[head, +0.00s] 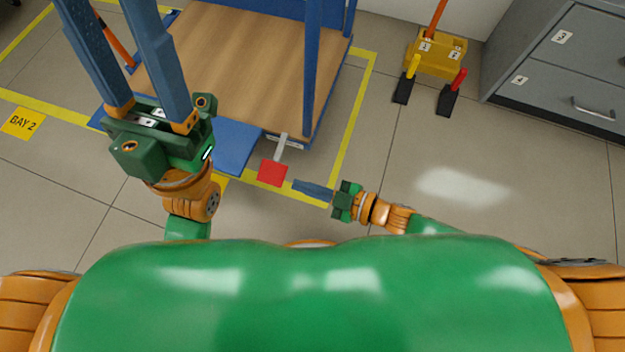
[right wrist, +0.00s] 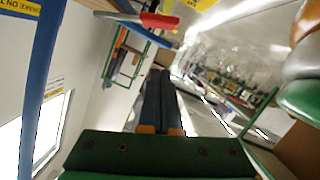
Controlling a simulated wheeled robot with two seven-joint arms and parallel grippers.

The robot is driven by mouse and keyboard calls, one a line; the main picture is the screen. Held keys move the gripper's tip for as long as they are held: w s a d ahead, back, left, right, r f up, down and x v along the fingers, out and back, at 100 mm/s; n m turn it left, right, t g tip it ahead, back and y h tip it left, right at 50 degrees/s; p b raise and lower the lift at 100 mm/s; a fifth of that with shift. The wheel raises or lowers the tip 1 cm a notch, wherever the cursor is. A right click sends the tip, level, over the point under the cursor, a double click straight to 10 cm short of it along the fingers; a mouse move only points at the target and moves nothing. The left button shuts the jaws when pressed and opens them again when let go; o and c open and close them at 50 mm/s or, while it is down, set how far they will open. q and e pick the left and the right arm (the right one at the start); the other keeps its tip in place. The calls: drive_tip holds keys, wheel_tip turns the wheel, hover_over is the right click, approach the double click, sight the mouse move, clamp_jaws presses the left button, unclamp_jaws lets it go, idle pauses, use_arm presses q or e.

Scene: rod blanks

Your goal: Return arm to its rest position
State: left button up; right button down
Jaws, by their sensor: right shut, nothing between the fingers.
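My right gripper (head: 298,185) is low in the middle of the head view. Its blue fingers are together with nothing between them and point left. In the right wrist view the two dark fingers (right wrist: 160,82) also lie side by side. My left gripper (head: 103,8) is large at the upper left of the head view. Its two long blue fingers are apart and reach past the top edge; I see nothing held between the visible parts.
A blue-framed cart with a wooden deck (head: 235,50) stands ahead. Its red pedal (head: 272,173) is just left of the right fingertips. A yellow block with pedals (head: 436,55) and a grey drawer cabinet (head: 565,70) stand at right. Floor between is clear.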

drive_tip(key=shift+v, duration=1.15)
